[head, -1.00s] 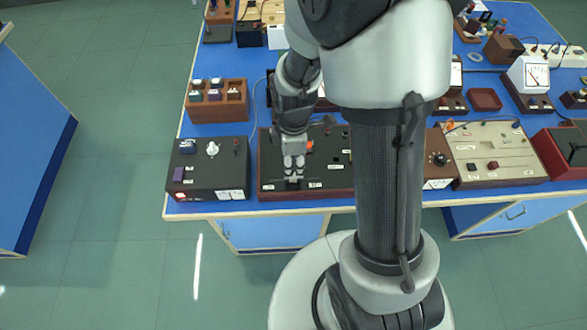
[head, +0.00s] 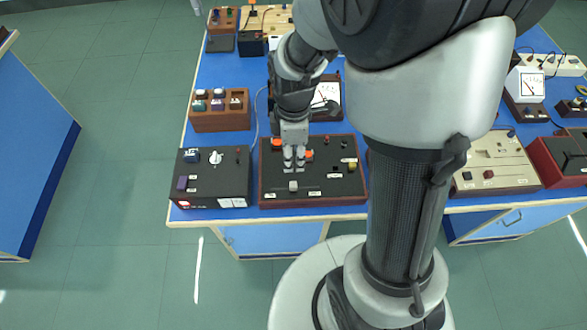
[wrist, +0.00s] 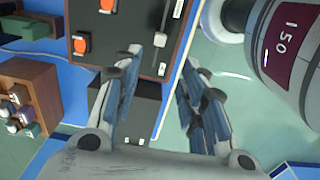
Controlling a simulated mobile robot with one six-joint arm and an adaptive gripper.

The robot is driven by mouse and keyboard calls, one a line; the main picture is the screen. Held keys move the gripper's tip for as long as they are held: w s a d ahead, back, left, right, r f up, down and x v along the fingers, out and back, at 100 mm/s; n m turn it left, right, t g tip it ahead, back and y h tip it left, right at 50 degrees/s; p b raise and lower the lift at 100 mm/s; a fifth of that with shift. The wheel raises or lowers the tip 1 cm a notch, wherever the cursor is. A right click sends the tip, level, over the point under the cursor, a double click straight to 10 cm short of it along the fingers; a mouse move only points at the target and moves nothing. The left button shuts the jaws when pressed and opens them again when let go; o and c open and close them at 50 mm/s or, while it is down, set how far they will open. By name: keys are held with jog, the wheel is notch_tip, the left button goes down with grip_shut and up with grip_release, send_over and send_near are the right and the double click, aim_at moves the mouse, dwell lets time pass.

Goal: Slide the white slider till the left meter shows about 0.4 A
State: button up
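The white slider (head: 293,185) sits in a slot on the dark, red-brown-edged panel (head: 335,180), left of the slot's middle. In the wrist view the slider (wrist: 161,39) shows near the top, beyond my fingertips. My gripper (head: 294,165) hangs over the panel, on the far side of the slider and apart from it. In the wrist view my gripper (wrist: 160,62) has its two fingers spread with nothing between them. A white-faced meter (head: 326,94) stands behind the panel, partly hidden by my arm; its reading is too small to tell.
Orange-red switches (head: 277,142) sit on the panel close to my fingers. A black box with a white knob (head: 216,157) stands to the left, and a brown rack (head: 220,122) is behind it. Another meter (head: 531,85) stands far right. My arm hides the middle of the bench.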

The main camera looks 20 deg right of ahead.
aim_at(294, 184)
notch_tip(294, 184, down, 15)
jog(key=b, duration=0.4)
jog(key=shift+r, duration=0.1)
dwell(0.3)
grip_shut()
dwell(0.3)
dwell(0.4)
